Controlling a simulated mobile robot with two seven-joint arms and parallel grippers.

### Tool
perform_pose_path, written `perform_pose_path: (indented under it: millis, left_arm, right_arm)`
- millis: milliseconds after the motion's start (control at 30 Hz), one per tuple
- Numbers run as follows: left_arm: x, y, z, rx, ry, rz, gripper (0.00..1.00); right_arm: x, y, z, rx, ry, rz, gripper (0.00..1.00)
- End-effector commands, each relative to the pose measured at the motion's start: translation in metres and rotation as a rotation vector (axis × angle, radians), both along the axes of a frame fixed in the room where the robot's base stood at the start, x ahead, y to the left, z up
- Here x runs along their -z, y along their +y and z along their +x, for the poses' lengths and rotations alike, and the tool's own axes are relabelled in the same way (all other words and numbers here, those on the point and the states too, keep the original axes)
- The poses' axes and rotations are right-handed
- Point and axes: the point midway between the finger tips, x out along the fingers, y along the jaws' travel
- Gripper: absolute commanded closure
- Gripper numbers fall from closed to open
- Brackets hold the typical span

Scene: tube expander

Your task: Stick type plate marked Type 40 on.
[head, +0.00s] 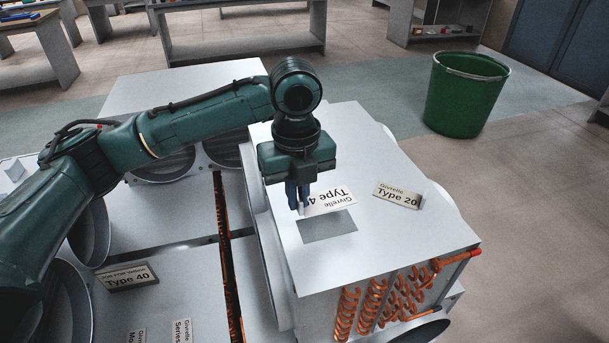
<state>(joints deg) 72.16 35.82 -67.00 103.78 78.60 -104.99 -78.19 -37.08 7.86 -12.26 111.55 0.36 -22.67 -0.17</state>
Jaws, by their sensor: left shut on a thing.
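My left gripper (300,208) points down over the white unit (375,150) with copper coils and is shut on the left end of a pale type plate (333,199). The plate's print is upside down in the view and reads "Givrelle Type 4"; the fingers hide the rest. The plate is just above or touching the unit's top; I cannot tell which. A darker grey rectangle (330,229) lies on the top just in front of it. Another plate marked "Type 40" (127,278), with a different small upper line, lies at the lower left. My right gripper is out of view.
A plate marked "Givrelle Type 20" (398,196) lies on the unit's top, right of the held plate. A "Series" plate (181,332) is cut off at the bottom. A green bin (464,98) stands on the floor behind right. Copper pipe (452,261) sticks out at the unit's front.

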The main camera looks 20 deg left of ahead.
Motion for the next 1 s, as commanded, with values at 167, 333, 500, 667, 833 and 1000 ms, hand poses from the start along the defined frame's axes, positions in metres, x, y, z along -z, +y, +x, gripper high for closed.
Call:
perform_pose_path:
  millis: [167, 333, 500, 667, 833, 1000]
  left_arm:
    - [-0.003, -0.002, 0.001, 0.077, 0.0, 0.001, 1.0]
    - [-0.002, -0.002, 0.001, 0.078, 0.0, 0.001, 1.0]
    - [-0.002, -0.001, 0.002, 0.077, 0.001, -0.001, 1.0]
    - [0.006, -0.001, 0.002, 0.076, 0.003, 0.0, 1.0]
    - [0.019, -0.001, 0.001, 0.076, 0.003, 0.0, 1.0]
    - [0.033, -0.001, 0.001, 0.075, 0.003, 0.001, 1.0]
  right_arm:
    - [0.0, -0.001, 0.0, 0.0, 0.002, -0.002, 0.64]
    - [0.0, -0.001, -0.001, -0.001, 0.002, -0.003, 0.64]
    - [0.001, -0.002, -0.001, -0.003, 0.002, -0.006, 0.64]
    - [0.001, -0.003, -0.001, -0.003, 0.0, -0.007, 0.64]
    - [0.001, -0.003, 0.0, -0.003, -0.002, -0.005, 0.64]
    - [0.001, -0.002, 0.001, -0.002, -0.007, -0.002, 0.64]
